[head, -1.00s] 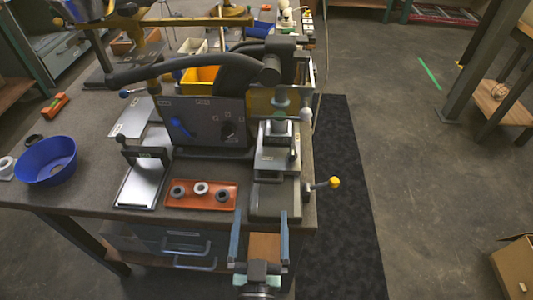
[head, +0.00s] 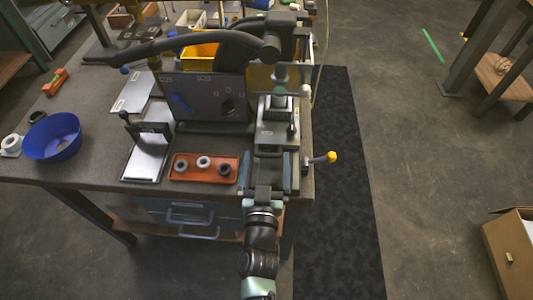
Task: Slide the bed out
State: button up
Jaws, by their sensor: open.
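The machine at the right of the bench has a grey bed (head: 268,173), a long slab under a clamp block (head: 278,132) with an upright post. A lever with a yellow knob (head: 332,157) sticks out to its right. My gripper (head: 266,170) is open, with one blue-grey finger on each side of the bed's front end. Whether the fingers touch the bed cannot be told. My gripper and wrist hide the bed's front edge.
An orange tray (head: 220,178) with three rings lies just left of my gripper. A silver plate (head: 146,158) with a dark arched handle and a blue bowl (head: 52,136) stand further left. Drawers (head: 190,213) sit below the bench edge. The floor at right has a cardboard box (head: 515,250).

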jog(key=shift+w, duration=1.05)
jog(key=shift+a, duration=0.1)
grip_shut()
